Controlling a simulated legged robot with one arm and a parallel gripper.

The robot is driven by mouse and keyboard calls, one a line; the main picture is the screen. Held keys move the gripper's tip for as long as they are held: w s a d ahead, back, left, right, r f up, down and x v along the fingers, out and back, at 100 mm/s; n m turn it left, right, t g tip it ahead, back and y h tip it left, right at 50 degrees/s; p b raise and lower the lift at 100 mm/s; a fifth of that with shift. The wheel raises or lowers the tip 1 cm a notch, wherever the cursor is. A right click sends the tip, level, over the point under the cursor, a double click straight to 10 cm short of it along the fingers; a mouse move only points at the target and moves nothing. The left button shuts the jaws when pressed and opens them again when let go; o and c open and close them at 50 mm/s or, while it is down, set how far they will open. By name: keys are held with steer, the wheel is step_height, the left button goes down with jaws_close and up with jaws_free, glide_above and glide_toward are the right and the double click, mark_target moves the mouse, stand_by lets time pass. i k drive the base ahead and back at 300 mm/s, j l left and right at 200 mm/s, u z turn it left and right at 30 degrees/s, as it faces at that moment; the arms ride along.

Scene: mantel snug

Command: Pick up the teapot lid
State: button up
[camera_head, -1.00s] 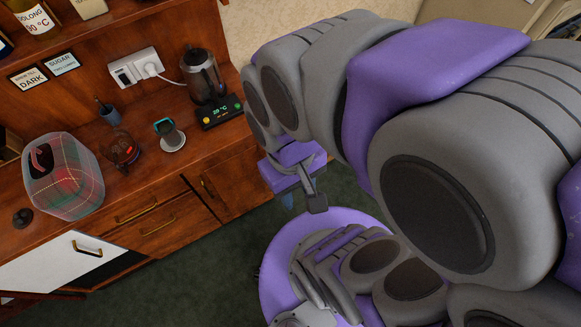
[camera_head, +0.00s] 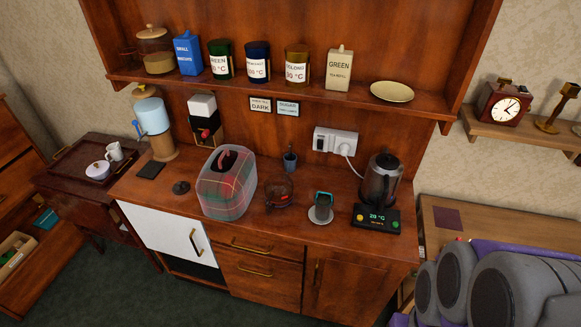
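A small round dark lid with a raised knob (camera_head: 181,187), which looks like the teapot lid, lies on the wooden counter (camera_head: 150,190). A small glass vessel with a dark handle (camera_head: 279,192), possibly the teapot, stands right of that container. The lid is apart from both and nothing covers it. My gripper is out of view; only grey and purple links of my arm show at the lower right.
A kettle (camera_head: 380,180) stands on a base with a lit display (camera_head: 377,219) at the counter's right. A teal-rimmed cup (camera_head: 322,203) and a small blue pot (camera_head: 290,160) are nearby. A dark flat square (camera_head: 151,170) lies behind the lid. A shelf (camera_head: 290,90) with canisters overhangs the back.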

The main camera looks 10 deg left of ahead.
mark_target(180, 188)
steer(key=u, duration=1.6)
steer(key=i+j+z, duration=0.45)
steer(key=i+j, duration=0.25)
steer(key=i+j+z, duration=0.2)
steer(key=i+j, duration=0.15)
steer(key=i+j+z, duration=0.2)
steer(key=j, duration=0.35)
steer(key=i+j+z, duration=0.2)
steer(key=i+j, duration=0.15)
steer(key=j, duration=0.15)
